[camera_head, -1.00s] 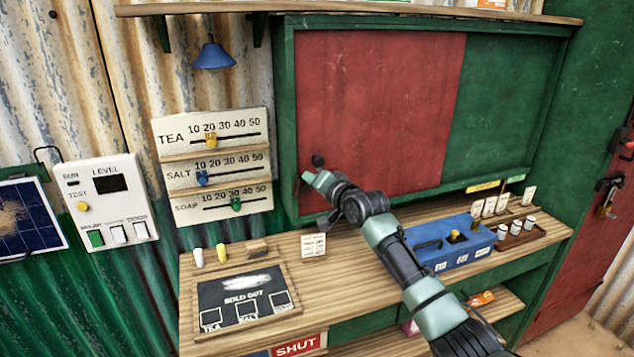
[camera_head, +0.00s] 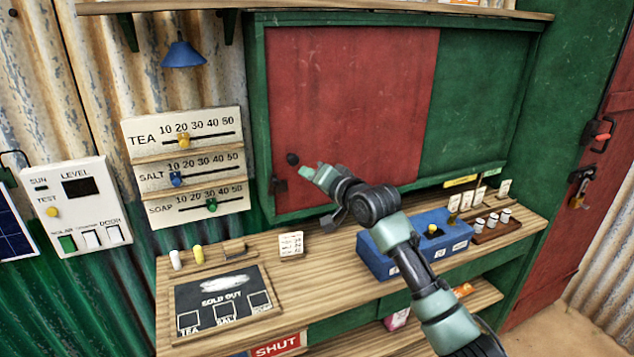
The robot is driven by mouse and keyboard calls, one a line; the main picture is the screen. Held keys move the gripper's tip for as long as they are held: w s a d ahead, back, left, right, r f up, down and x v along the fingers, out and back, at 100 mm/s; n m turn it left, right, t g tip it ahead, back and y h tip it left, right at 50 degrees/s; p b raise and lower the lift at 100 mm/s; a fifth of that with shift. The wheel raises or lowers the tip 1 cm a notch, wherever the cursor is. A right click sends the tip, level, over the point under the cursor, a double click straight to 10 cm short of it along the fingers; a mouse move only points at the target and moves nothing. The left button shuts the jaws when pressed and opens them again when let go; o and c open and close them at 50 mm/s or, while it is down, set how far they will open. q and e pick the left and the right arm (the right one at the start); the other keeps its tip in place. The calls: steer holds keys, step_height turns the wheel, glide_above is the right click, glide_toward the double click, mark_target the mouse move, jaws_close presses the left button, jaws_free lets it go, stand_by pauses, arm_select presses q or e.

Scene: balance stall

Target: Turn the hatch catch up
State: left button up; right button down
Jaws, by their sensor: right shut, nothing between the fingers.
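The hatch is a red sliding panel (camera_head: 350,105) in a green frame, beside a green panel (camera_head: 478,100). A round black knob (camera_head: 293,159) sits at the red panel's lower left. Below and left of it, a small dark catch (camera_head: 279,186) sits at the frame's left edge; it is too small to tell which way it is turned. My right gripper (camera_head: 308,172) is shut and empty, with its tips just right of the catch and below the knob, apparently apart from the catch. My left gripper is not in view.
Below the hatch is a wooden counter (camera_head: 325,262) with a blue box (camera_head: 375,262), a small card (camera_head: 291,244) and a sold-out board (camera_head: 255,318). Price slider boards (camera_head: 215,161) and a switch panel (camera_head: 75,232) are on the left wall. A padlocked red door stands at right.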

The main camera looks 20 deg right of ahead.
steer(key=v, duration=0.3)
steer(key=shift+d+b, duration=0.25)
steer(key=shift+b, duration=0.05)
steer(key=shift+s, duration=0.1)
